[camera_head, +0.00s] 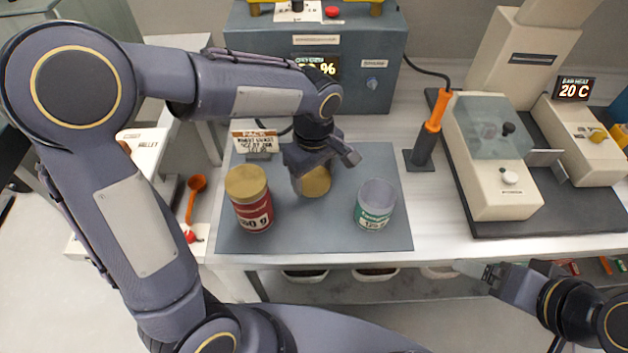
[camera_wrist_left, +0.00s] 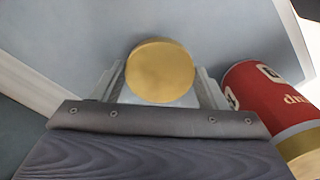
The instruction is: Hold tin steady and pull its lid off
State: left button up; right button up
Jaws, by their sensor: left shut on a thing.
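My left gripper (camera_head: 318,178) points down over the grey mat and is shut on a round gold lid (camera_head: 314,183). In the left wrist view the lid (camera_wrist_left: 161,72) sits between the two fingertips, its flat face toward the camera. A tin with a green and white label (camera_head: 375,205) stands upright to the right, its top open with no lid on it. A red tin with a gold lid (camera_head: 250,198) stands upright to the left; it also shows in the left wrist view (camera_wrist_left: 270,95). My right gripper (camera_head: 474,271) is at the lower right, away from the tins; its finger gap is unclear.
The grey mat (camera_head: 330,235) lies on the white bench. A small sign (camera_head: 255,142) stands behind the red tin, and a grey machine (camera_head: 350,75) behind that. An orange-handled tool (camera_head: 432,125) stands on the right, beside a beige machine (camera_head: 495,160). An orange spoon (camera_head: 195,190) lies left.

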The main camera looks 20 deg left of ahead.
aim_at(314, 178)
pick_arm(q)
jog(key=shift+w+f, duration=0.1)
jog(key=shift+f, duration=1.55)
jog(key=shift+f+b, duration=0.15)
jog(key=shift+b, duration=0.15)
jog(key=o, duration=1.1)
jog(key=shift+r, duration=0.25)
notch_tip(314, 178, up, 12)
jog(key=shift+f+p, duration=0.1)
jog(key=shift+p, duration=0.65)
